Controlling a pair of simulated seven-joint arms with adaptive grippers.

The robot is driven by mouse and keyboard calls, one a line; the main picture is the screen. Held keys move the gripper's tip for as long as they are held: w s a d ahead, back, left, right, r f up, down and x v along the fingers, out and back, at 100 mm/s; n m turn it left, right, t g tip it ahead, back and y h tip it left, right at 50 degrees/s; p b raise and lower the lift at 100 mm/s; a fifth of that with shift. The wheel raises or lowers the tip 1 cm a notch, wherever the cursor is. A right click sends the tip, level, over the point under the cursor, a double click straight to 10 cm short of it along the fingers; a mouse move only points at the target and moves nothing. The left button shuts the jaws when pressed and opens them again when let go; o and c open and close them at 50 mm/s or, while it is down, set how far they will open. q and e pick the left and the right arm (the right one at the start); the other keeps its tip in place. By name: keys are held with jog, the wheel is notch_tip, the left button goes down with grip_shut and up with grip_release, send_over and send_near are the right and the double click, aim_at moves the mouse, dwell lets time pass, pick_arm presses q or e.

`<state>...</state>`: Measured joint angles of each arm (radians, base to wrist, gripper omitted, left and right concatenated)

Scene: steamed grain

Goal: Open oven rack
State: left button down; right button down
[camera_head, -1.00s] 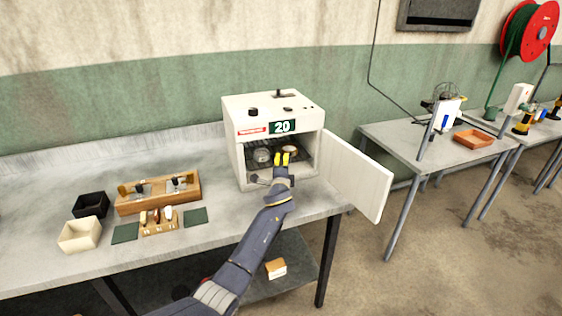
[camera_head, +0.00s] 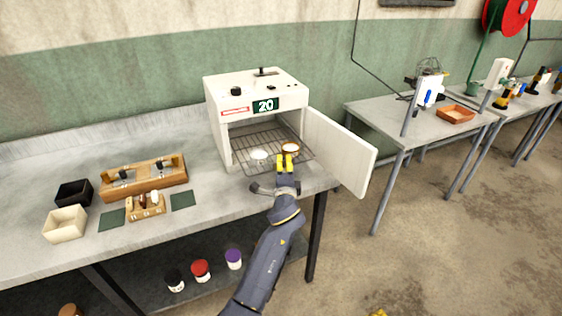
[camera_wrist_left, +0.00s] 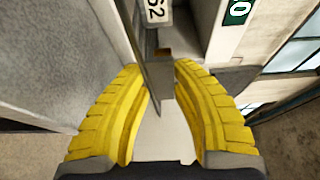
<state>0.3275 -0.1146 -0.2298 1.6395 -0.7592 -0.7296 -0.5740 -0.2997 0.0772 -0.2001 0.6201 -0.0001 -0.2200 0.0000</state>
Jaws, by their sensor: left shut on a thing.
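The white oven (camera_head: 228,118) stands on the grey bench with its door (camera_head: 340,152) swung open to the right. Its wire rack (camera_head: 250,138) sticks out of the front opening. My left gripper (camera_head: 287,160), with yellow fingers, is shut at the rack's front edge. In the left wrist view the yellow fingers (camera_wrist_left: 163,100) close around a thin dark edge; the rest of the rack is hard to make out there. My right gripper is not in view.
At the left stand a wooden holder (camera_head: 145,178), a small wooden block stand (camera_head: 146,207), a black box (camera_head: 74,193) and a cream box (camera_head: 65,223). Several jars stand on the lower shelf, including a red one (camera_head: 201,270). Floor separates this bench from the right table (camera_head: 385,118).

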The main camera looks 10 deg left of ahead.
pick_arm(q)
jog(key=shift+d+r, duration=0.15)
jog(key=shift+r, duration=0.35)
jog(key=c, duration=1.5)
grip_release()
jog(key=shift+o, duration=1.5)
jog(key=shift+f, duration=0.15)
jog(key=shift+s, duration=0.1)
jog(key=shift+s+d+f, duration=0.1)
jog(key=shift+s+f, duration=0.05)
jog(key=shift+s, duration=0.3)
jog(key=v, duration=0.6)
jog(key=shift+s, duration=0.25)
